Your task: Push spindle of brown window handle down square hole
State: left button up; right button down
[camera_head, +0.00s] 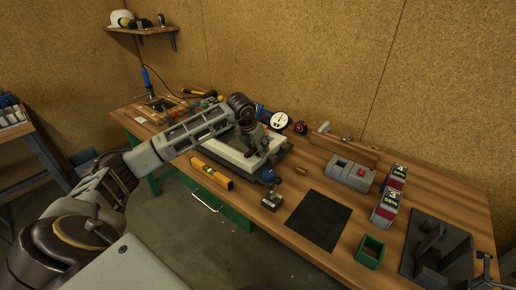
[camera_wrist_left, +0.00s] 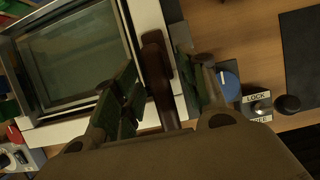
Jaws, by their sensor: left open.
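The brown window handle (camera_wrist_left: 156,68) shows in the wrist view as a long dark bar along the right side of the white window frame (camera_wrist_left: 150,15). My left gripper (camera_wrist_left: 160,82) is open, with one finger on each side of the handle and gaps visible between. In the head view my left gripper (camera_head: 264,153) is over the right part of the white frame (camera_head: 226,153), and I cannot make out the handle there. The spindle and the square hole are hidden from both views. My right gripper is not in view.
A yellow level (camera_head: 211,173) lies in front of the frame. A blue knob (camera_head: 268,175) and a lock box (camera_head: 271,201) are to its right. A black mat (camera_head: 318,220), green bin (camera_head: 370,251) and numbered boxes (camera_head: 386,208) stand farther right. A small brown piece (camera_head: 301,170) lies on the bench.

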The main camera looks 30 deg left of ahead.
pick_arm(q)
jog(key=v, duration=1.2)
dwell(0.3)
dwell(1.1)
